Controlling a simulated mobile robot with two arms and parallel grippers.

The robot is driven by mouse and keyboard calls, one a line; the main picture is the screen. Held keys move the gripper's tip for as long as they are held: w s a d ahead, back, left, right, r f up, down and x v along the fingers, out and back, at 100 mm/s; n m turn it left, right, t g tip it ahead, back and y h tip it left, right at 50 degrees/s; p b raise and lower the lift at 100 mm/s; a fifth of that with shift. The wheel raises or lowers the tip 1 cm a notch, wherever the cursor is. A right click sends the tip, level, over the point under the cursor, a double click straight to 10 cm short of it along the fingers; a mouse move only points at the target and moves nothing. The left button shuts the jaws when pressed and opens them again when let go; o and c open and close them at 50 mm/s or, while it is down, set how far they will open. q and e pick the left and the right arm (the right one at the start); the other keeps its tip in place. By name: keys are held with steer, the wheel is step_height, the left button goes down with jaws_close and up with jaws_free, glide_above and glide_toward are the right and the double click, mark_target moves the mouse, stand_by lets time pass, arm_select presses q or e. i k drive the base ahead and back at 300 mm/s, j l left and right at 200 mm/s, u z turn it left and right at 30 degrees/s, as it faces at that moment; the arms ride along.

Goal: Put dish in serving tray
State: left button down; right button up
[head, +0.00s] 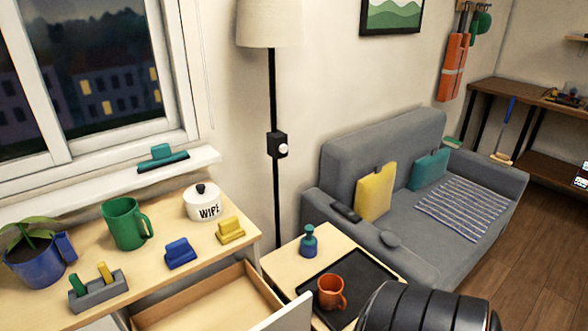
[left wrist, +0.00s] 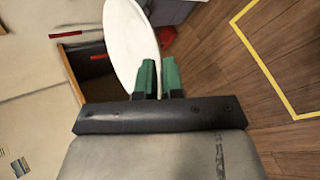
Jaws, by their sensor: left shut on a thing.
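A white round dish (left wrist: 130,40) shows in the left wrist view, seen at a slant. My left gripper (left wrist: 158,75), with green fingertips, is shut on the dish's edge. The black serving tray (head: 362,268) lies on a small light wood side table in the head view. An orange mug (head: 331,291) stands on the tray. Neither gripper's fingers show in the head view, and I cannot make out the dish there. My right gripper is not in view.
A teal bottle (head: 308,242) stands at the tray's back edge. An open drawer (head: 215,305) is left of the side table. A desk holds a green mug (head: 124,224) and a WIPE canister (head: 203,203). A grey sofa (head: 420,200) stands behind. A black arm part of mine covers the tray's front right.

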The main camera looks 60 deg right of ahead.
mark_target(359, 277)
steer(key=k+l+u, duration=0.15)
steer(key=u, duration=0.35)
steer(key=k+l+u, duration=0.15)
steer(key=u, duration=0.3)
steer(key=k+l+u, duration=0.1)
steer(key=u, duration=0.4)
steer(key=k+u, duration=0.25)
steer(key=u, duration=0.25)
steer(key=k+u, duration=0.4)
steer(key=k, duration=0.5)
steer(key=k+z, duration=0.15)
steer(key=z, duration=0.35)
steer(key=k+l+z, duration=0.15)
steer(key=z, duration=0.3)
